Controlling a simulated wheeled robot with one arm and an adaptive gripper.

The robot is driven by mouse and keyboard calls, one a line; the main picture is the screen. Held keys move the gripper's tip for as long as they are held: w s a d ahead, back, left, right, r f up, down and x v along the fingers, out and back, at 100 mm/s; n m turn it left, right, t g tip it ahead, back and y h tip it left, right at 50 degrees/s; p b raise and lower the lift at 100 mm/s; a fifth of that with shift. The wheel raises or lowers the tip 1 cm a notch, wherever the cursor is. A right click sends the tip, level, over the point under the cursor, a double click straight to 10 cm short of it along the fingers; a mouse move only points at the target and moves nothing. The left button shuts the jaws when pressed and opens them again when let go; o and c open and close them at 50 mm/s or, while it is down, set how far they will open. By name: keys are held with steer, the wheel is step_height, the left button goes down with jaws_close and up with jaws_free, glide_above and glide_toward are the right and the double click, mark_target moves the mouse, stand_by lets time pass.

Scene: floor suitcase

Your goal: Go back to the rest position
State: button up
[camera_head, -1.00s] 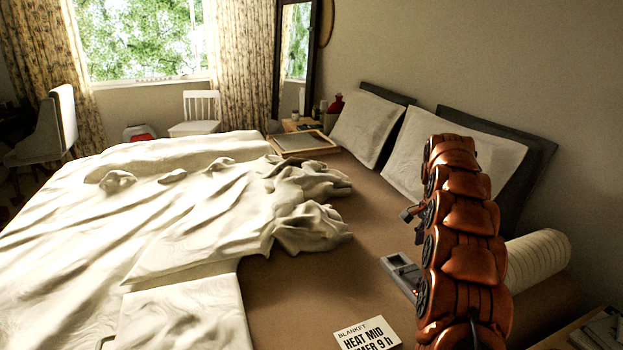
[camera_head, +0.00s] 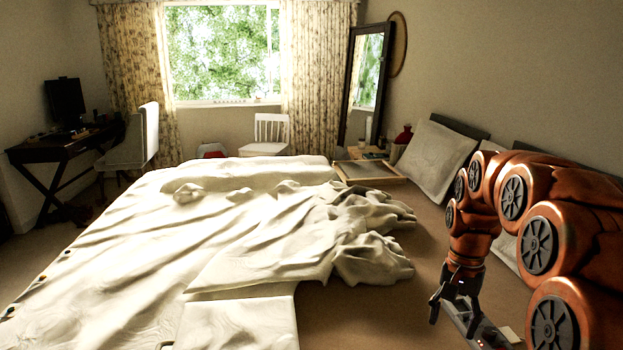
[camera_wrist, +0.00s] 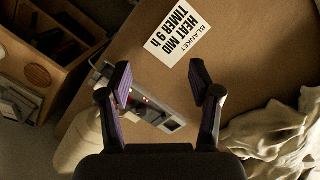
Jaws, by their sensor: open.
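My gripper (camera_head: 452,308) hangs over the near right part of the bed in the head view, at the end of my bent orange arm. In the wrist view my gripper (camera_wrist: 160,75) has its two fingers spread wide, with nothing held between them. A grey control unit (camera_wrist: 158,108) lies on the brown bed surface beyond the fingers, partly hidden by the left one. The same control unit (camera_head: 480,330) shows just below the gripper in the head view. A white card (camera_wrist: 178,40) reading "BLANKET HEAT MID TIMER 9 h" lies beside it.
A rumpled cream blanket (camera_head: 240,235) covers the left of the bed. Pillows (camera_head: 436,160) lean at the wall behind my arm. A wooden open-topped unit (camera_wrist: 50,55) with items stands beside the bed. A desk (camera_head: 62,150) and chairs stand farther off.

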steer(key=s+a+f+n, duration=0.1)
steer(key=s+a+n, duration=0.2)
steer(key=s, duration=0.7)
steer(key=s+a+f+n+g, duration=0.1)
steer(key=s+a+f+n, duration=0.15)
steer(key=s, duration=0.75)
steer(key=s+a+f+n, duration=0.15)
steer(key=s+a, duration=0.25)
steer(key=s, duration=0.6)
steer(key=s+p+v, duration=0.2)
steer(key=p+v, duration=0.6)
steer(key=v, duration=0.1)
steer(key=s+r+p+v, duration=0.1)
steer(key=s+p+v, duration=0.1)
steer(key=p+v, duration=0.7)
steer(key=shift+w+a+r+n+t, duration=0.25)
steer(key=shift+w+a+n+t, duration=0.05)
steer(key=shift+a+t, duration=0.1)
